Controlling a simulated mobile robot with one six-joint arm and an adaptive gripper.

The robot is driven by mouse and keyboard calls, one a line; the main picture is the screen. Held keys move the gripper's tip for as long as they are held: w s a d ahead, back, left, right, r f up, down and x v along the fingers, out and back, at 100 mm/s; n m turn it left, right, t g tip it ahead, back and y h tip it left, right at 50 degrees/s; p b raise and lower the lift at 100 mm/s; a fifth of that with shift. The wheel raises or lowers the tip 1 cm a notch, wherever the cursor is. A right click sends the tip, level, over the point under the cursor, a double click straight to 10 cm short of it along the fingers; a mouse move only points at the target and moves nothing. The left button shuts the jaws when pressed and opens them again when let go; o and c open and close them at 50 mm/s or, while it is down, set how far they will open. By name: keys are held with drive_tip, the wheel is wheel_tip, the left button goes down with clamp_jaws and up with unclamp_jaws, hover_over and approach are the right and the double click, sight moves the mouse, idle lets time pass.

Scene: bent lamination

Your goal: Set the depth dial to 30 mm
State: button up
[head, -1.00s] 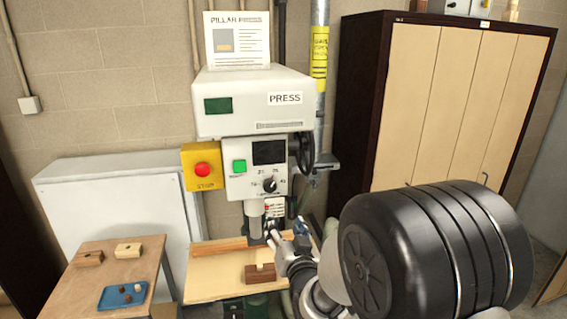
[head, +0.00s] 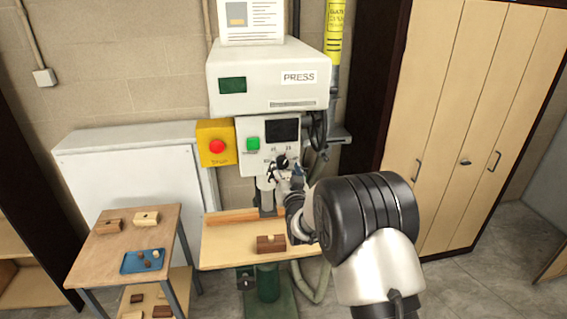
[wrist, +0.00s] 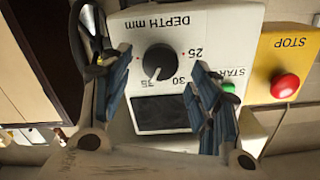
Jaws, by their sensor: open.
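The depth dial (head: 282,160) is a round black knob on the white press front. In the wrist view, which is upside down, the dial (wrist: 159,61) sits under the lettering DEPTH mm. Its white pointer line lies on the side of the 30 and 35 marks, seemingly between them and nearer 35. My gripper (wrist: 163,62) is open, with one finger on each side of the dial. No contact with the knob is visible. In the head view my gripper (head: 275,172) is just in front of the dial and partly covers the lower panel.
A green START button (head: 253,144) and a red STOP button (head: 217,146) on a yellow box are left of the dial. A dark display (head: 282,130) is above it. A brown block (head: 270,243) lies on the press table (head: 222,258). A side table (head: 103,247) stands left.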

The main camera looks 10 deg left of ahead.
sight(282, 162)
drive_tip(key=shift+x, duration=1.35)
drive_tip(key=shift+c, duration=0.6)
drive_tip(key=c, duration=1)
